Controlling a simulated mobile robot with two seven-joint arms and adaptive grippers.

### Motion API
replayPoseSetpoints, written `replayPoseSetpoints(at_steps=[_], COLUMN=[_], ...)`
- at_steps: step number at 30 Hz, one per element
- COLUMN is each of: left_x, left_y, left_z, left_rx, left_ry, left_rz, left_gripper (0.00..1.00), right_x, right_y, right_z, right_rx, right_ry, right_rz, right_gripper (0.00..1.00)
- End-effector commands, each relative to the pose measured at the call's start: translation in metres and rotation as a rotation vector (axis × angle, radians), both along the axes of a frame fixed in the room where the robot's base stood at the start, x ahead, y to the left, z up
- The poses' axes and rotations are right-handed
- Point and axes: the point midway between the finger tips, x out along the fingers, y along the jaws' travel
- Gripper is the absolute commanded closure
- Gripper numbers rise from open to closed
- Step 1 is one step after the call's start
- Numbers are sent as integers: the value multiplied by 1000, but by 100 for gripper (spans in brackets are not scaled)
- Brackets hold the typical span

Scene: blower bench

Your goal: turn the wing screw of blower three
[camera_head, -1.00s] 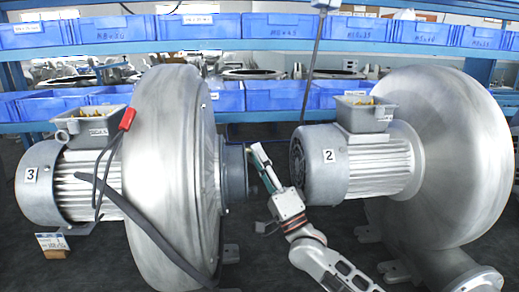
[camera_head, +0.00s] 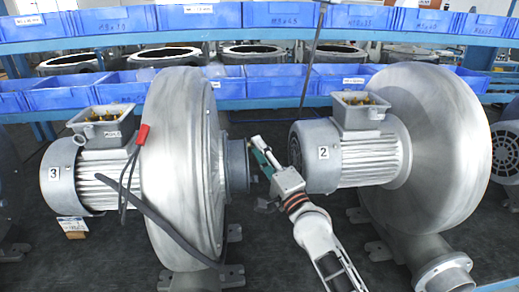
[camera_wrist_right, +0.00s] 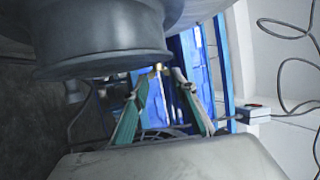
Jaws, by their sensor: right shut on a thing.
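Blower three (camera_head: 185,150) is a large grey metal blower with a ribbed motor marked 3, on the left in the head view. My right gripper (camera_head: 257,147) is close beside the round collar (camera_head: 237,166) on its right side. In the right wrist view, the collar (camera_wrist_right: 100,40) fills the upper left. The two green-padded fingers of the right gripper (camera_wrist_right: 159,80) stand around a small brass-coloured piece, probably the wing screw (camera_wrist_right: 157,69). The gripper is shut on it, though the fingers partly hide it. My left gripper is out of view.
Blower two (camera_head: 425,145) stands close on the right, its motor marked 2 just beyond my right gripper. Blue bins (camera_head: 283,18) line the shelves behind. A dark cable (camera_head: 160,222) hangs across blower three. A small tag (camera_head: 73,224) stands by its motor.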

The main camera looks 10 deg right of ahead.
Motion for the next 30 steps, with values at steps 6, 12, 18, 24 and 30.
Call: replayPoseSetpoints(at_steps=[6, 12, 18, 24, 30], left_x=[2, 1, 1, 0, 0], left_y=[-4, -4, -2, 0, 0], left_z=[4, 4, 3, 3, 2], left_rx=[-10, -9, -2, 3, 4], left_ry=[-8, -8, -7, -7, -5], left_rz=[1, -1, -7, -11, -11], left_gripper=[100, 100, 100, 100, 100], right_x=[-1, -1, -1, -1, 0], right_y=[0, 0, 0, 0, 0], right_z=[0, 0, 0, 0, 1], right_rx=[2, -1, -2, -1, -1], right_ry=[46, 65, 69, 68, 67], right_rz=[1, 1, 1, 1, 1], right_gripper=[94, 94, 94, 94, 56])
